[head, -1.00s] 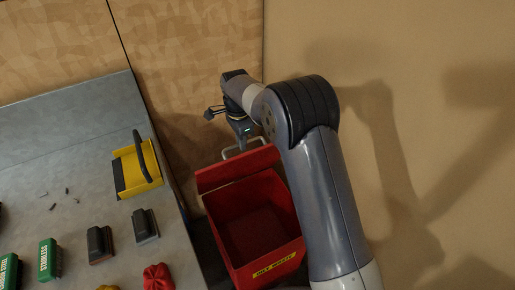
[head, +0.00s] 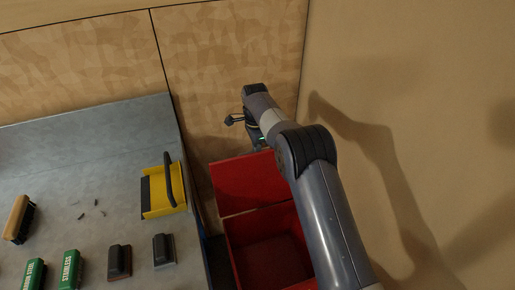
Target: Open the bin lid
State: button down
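The red bin (head: 268,262) stands on the floor to the right of the table, and its inside is visible. Its red lid (head: 243,184) is tilted up at the far side, so the bin is open. My gripper (head: 259,143) is at the top edge of the lid, at its far side. My arm covers the right part of the lid and bin. The gripper's fingers and the lid's handle are hidden, so I cannot tell whether it holds the lid.
A grey table (head: 95,150) at the left carries a yellow dustpan (head: 160,199), dark blocks (head: 119,262), green boxes (head: 70,268) and a brush (head: 18,218). Wood panels stand behind, and a tan wall (head: 420,90) is close at the right.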

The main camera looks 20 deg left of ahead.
jog(key=shift+s+d+f, duration=0.1)
jog(key=shift+s+f, duration=0.1)
jog(key=shift+f, duration=0.35)
jog(key=c, duration=1.8)
grip_release()
jog(key=shift+o, duration=0.6)
jog(key=shift+w, duration=0.2)
jog(key=shift+o, duration=1.1)
jog(key=shift+r, duration=0.2)
notch_tip(320, 180, up, 11)
jog(key=shift+w+a+f+b, duration=0.15)
jog(key=shift+w+a+b, duration=0.15)
jog(key=shift+b, duration=0.05)
jog(key=shift+c, duration=0.3)
